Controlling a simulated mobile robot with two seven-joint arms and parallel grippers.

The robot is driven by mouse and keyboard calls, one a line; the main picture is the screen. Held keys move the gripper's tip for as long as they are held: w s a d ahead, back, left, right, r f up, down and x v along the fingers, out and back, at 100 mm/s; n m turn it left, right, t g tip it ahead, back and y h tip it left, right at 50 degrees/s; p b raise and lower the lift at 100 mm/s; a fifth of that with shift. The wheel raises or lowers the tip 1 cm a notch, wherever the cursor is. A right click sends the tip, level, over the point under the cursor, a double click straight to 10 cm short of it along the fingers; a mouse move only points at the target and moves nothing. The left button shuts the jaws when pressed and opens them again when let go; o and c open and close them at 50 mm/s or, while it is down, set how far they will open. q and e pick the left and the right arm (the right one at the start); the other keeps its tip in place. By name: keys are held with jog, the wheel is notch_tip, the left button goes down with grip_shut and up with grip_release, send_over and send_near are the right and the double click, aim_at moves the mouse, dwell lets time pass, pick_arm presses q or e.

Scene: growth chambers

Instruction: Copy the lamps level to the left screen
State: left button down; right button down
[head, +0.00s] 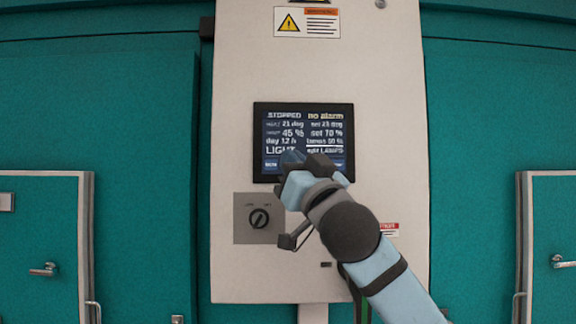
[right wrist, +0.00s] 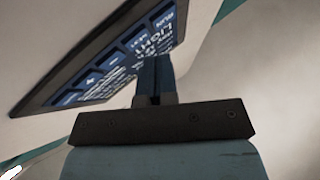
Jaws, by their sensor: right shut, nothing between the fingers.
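One dark screen (head: 330,125) is set in the pale upright panel (head: 385,100) in the head view. Its text seems to read STOPPED, no alarm, 21 deg, set 21 deg, 45 %, set 70 %, day 12 h, lamps perhaps 10 %, LIGHT and edit LAMPS; the small digits are blurred. My right gripper (head: 292,162) is shut and empty in front of the screen's lower part, hiding part of the button row. In the right wrist view, its closed fingertips (right wrist: 160,62) are close to the screen (right wrist: 115,75), with plus, minus and RUN buttons visible. I cannot tell whether they touch.
A rotary switch (head: 259,218) on a grey plate is below the screen at left. A warning label (head: 307,22) is above. Teal walls with white-framed doors (head: 40,240) stand on both sides; a door handle (head: 563,262) shows at right.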

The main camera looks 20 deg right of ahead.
jog(key=shift+s+a, duration=0.25)
jog(key=shift+s, duration=0.55)
jog(key=shift+s+a, duration=0.2)
jog(key=shift+s, duration=0.6)
jog(key=shift+s+a, duration=0.25)
jog(key=shift+s, duration=0.55)
dwell(1.5)
